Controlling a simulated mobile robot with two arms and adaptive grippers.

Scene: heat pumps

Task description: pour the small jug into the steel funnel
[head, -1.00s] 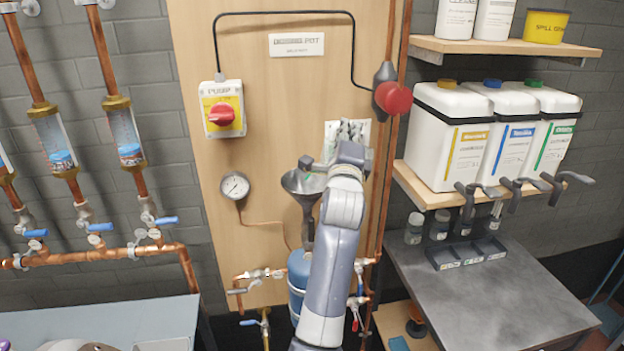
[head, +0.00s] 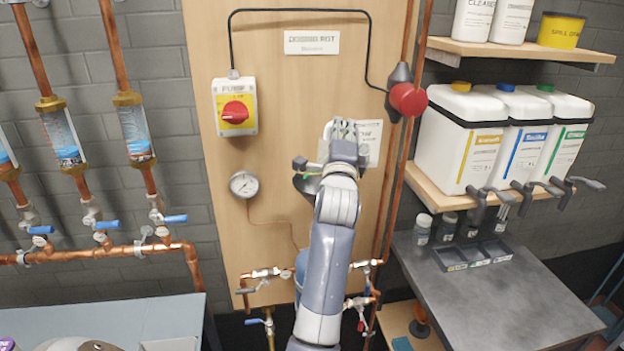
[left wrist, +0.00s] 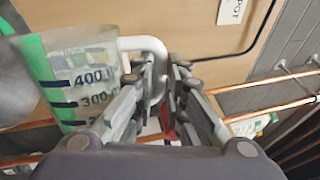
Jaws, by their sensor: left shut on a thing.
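My left gripper (head: 342,130) is up in front of the wooden board, and in the left wrist view its fingers (left wrist: 163,75) are shut on the white handle of the small jug (left wrist: 85,75). The jug is clear plastic with dark marks, 400 and 300 among them, and green shows along its left side. The steel funnel (head: 305,188) is mostly hidden behind my wrist. My right gripper is not in view.
A pressure gauge (head: 243,184) and a pump switch (head: 235,106) are left of the funnel. A red knob (head: 407,99) is at upper right. White canisters (head: 462,135) with taps stand on a shelf at right. Copper pipes (head: 130,250) run along the left wall.

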